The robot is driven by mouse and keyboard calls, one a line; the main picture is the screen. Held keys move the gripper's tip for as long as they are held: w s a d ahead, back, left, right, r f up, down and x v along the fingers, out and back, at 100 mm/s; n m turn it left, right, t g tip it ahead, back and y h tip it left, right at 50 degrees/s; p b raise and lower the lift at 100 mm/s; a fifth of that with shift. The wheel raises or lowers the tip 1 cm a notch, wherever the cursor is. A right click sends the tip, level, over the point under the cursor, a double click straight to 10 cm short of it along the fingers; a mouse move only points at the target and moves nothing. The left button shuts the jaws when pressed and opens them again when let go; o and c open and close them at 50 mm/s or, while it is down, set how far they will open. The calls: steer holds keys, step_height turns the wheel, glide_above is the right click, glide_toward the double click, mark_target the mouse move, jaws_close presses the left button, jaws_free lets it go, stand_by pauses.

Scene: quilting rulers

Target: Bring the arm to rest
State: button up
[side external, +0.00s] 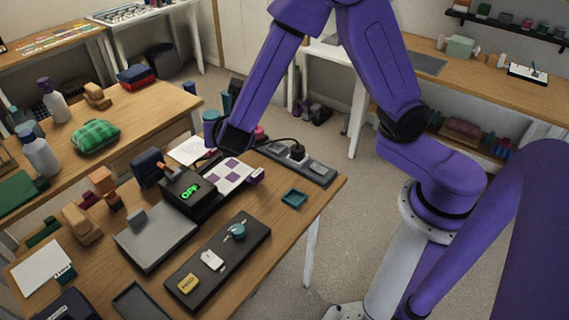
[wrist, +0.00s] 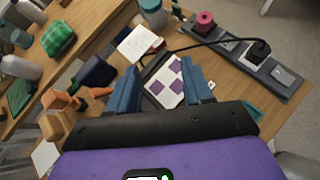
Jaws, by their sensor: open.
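My gripper (side external: 229,150) hangs over the back of the wooden table in the side view, beside a white sheet with purple squares (side external: 226,180). In the wrist view its two blue fingers stand apart with nothing held between them (wrist: 160,66). The sheet with purple squares (wrist: 166,84) shows beyond and between the fingers. I cannot tell how high the fingertips are above it. My forearm slopes up from the gripper to the elbow at the top of the side view.
A black device with a green lit display (side external: 190,190) stands left of the sheet. A power strip (side external: 300,162) with a plugged-in cord lies behind right. A dark tray (side external: 222,262) with small items and a grey plate (side external: 155,236) lie in front. A small teal tray (side external: 294,198) sits right.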

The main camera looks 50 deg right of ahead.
steer(key=s+d+r+m+g+y, duration=0.1)
steer(key=s+d+m+g+y, duration=0.1)
steer(key=s+m, duration=0.3)
steer(key=s+d+r+m+g+y, duration=0.1)
steer(key=s+d+m+g+y, duration=0.1)
steer(key=s, duration=1.2)
steer(key=s+d+r+m+g+y, duration=0.2)
steer(key=s+m+g, duration=0.3)
steer(key=s+m, duration=0.3)
steer(key=shift+s+d+y, duration=0.4)
steer(key=shift+s+d, duration=0.35)
steer(key=shift+s, duration=0.05)
steer(key=shift+r, duration=0.1)
steer(key=shift+c, duration=0.8)
steer(key=n+t+h, duration=0.3)
steer(key=n+t, duration=1.1)
steer(key=n, duration=1.3)
glide_toward(163, 166)
steer(key=x, duration=0.4)
steer(key=f+x, duration=0.1)
steer(key=x, duration=0.8)
steer(key=shift+d+f, duration=0.25)
steer(key=shift+d, duration=0.1)
